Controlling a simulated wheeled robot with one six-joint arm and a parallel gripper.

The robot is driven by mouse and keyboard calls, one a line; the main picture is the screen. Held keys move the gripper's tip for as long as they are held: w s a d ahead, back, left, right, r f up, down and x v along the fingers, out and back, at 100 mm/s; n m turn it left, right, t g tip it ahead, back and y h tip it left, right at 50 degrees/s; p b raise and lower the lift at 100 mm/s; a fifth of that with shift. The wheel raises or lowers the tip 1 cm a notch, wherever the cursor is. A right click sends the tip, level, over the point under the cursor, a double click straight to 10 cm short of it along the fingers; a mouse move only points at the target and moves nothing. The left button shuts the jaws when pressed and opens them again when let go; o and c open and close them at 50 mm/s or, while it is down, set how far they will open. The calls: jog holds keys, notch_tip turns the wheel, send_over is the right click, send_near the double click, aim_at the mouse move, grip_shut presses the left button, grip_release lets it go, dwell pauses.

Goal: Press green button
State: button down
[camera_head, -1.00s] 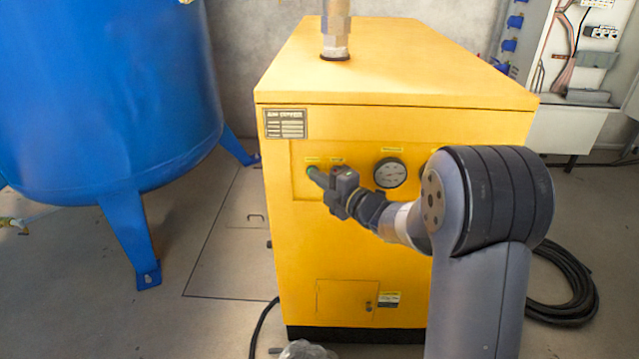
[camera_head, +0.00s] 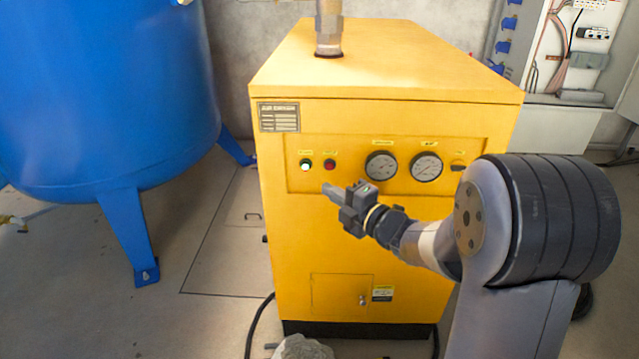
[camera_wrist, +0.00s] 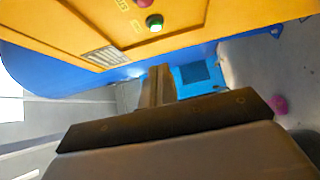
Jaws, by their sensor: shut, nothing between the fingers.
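The green button (camera_head: 306,165) is at the left end of the control panel on the yellow compressor cabinet. Its centre looks bright white-green, and it also shows near the top of the wrist view (camera_wrist: 154,23). A red button (camera_head: 330,165) is just right of it and is partly cut off in the wrist view. My gripper (camera_head: 326,188) is shut and empty. Its tip is below and to the right of the green button in the head view, apart from it. In the wrist view the closed fingers (camera_wrist: 158,85) lie below the button.
The yellow cabinet (camera_head: 350,245) carries two gauges (camera_head: 381,166) right of the buttons and a pipe (camera_head: 329,30) on top. A blue tank (camera_head: 110,90) stands at left. An open electrical box (camera_head: 565,50) is at back right. Floor between tank and cabinet is mostly clear.

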jog(key=shift+v, duration=1.55)
jog(key=shift+a, duration=0.1)
